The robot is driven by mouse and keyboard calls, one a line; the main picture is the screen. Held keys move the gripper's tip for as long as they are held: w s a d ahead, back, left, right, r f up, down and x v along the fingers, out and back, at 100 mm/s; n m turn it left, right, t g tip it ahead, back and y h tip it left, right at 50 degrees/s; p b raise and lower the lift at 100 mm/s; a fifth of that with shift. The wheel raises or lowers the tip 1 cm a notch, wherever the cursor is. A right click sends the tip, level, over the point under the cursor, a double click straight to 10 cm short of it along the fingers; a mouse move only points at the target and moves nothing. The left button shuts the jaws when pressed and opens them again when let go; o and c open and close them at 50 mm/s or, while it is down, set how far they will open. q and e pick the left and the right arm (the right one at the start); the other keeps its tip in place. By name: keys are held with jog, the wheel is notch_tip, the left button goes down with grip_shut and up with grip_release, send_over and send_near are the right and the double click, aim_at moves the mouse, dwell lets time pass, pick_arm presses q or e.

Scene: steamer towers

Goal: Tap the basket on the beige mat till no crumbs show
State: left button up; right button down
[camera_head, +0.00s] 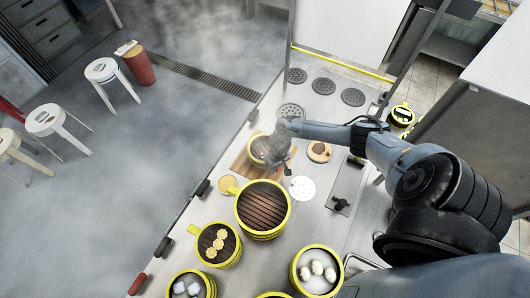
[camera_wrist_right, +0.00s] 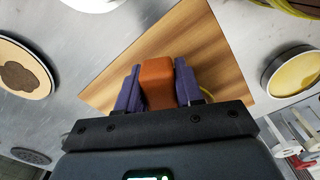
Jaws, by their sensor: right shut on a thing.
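A small yellow-rimmed basket (camera_head: 259,149) is at or over a brown wooden board (camera_head: 240,168); crumbs in it are too small to make out. My right gripper (camera_head: 281,155) is beside its right edge in the head view. In the wrist view the right gripper (camera_wrist_right: 158,84) is shut on an orange-brown block (camera_wrist_right: 157,82), above the board (camera_wrist_right: 205,50). A bit of yellow rim (camera_wrist_right: 207,94) shows beside the fingers; whether the block joins the basket is hidden. A round beige mat-like disc (camera_wrist_right: 22,70) with a brown patch lies to the left. My left gripper is out of view.
A large slatted steamer (camera_head: 262,207), a steamer of yellow buns (camera_head: 217,243) and one of white buns (camera_head: 317,269) stand nearer. Round burner plates (camera_head: 324,86) are behind.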

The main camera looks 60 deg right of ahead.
dwell(0.3)
notch_tip(320, 180, down, 3)
jog(key=shift+f+b, duration=0.1)
jog(key=shift+b, duration=1)
jog(key=shift+r+p, duration=0.75)
jog(key=shift+p, duration=0.25)
jog(key=shift+r+p, duration=0.9)
jog(key=shift+p, duration=0.1)
notch_tip(320, 180, up, 4)
jog(key=p, duration=0.4)
jog(key=shift+p, duration=0.35)
